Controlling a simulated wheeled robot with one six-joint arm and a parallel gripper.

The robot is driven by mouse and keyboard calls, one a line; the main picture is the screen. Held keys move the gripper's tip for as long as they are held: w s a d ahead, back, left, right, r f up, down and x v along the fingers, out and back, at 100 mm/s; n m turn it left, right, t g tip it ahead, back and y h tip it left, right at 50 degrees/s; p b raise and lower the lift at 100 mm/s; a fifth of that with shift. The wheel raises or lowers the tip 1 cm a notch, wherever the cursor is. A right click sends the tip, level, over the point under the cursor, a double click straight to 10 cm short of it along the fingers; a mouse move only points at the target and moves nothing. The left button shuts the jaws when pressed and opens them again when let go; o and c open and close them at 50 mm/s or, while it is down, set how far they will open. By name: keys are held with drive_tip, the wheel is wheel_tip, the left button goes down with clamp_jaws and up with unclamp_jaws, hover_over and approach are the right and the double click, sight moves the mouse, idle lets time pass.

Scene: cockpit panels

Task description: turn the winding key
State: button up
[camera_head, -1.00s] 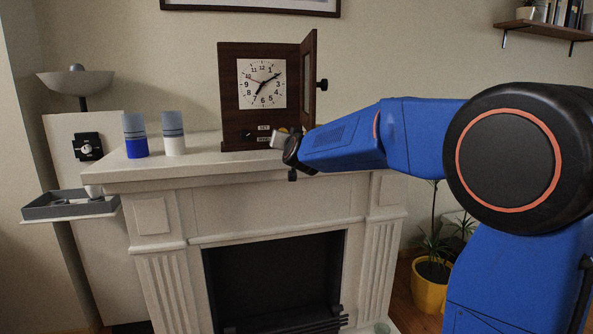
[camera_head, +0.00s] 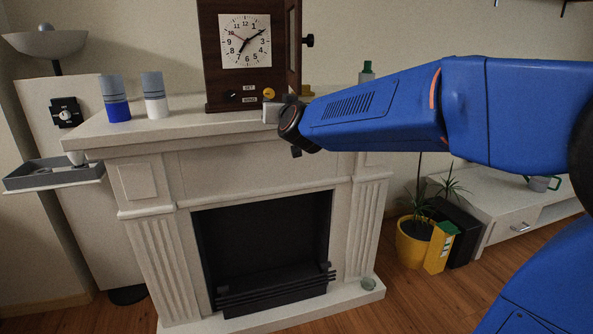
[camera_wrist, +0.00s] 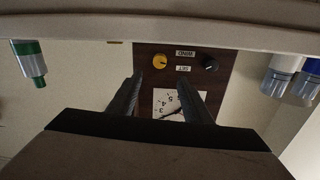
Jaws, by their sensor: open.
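The wooden clock (camera_head: 212,50) stands on the mantel with its door (camera_head: 293,45) swung open at the right. A yellow knob (camera_head: 268,93), likely the winding key, sits low on its front. It also shows in the upside-down wrist view (camera_wrist: 159,61). A black knob (camera_head: 231,96) is to its left, with SET and WIND labels between them; it also shows in the wrist view (camera_wrist: 209,62). My gripper (camera_head: 272,113) is in front of the clock's lower right. In the wrist view my gripper (camera_wrist: 160,77) is open and empty, with the yellow knob visible beyond the fingertips, apparently untouched.
The mantel (camera_head: 190,127) runs below the clock. A blue-and-grey cup (camera_head: 115,98) and a white-and-grey cup (camera_head: 154,95) stand left of it. A green-capped bottle (camera_head: 366,72) is behind my arm. A grey tray (camera_head: 40,175) is at far left.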

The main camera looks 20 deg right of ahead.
drive_tip(key=s+f+n+g+y, duration=0.1)
drive_tip(key=s+f+g, duration=0.1)
drive_tip(key=s+f, duration=0.4)
drive_tip(key=s+f+n+g+y, duration=0.2)
drive_tip(key=s+f, duration=0.4)
drive_tip(key=s, duration=0.7)
drive_tip(key=shift+s+a+g, duration=0.2)
drive_tip(key=shift+a+g, duration=0.25)
drive_tip(key=shift+g, duration=0.35)
drive_tip(key=shift+f, duration=0.1)
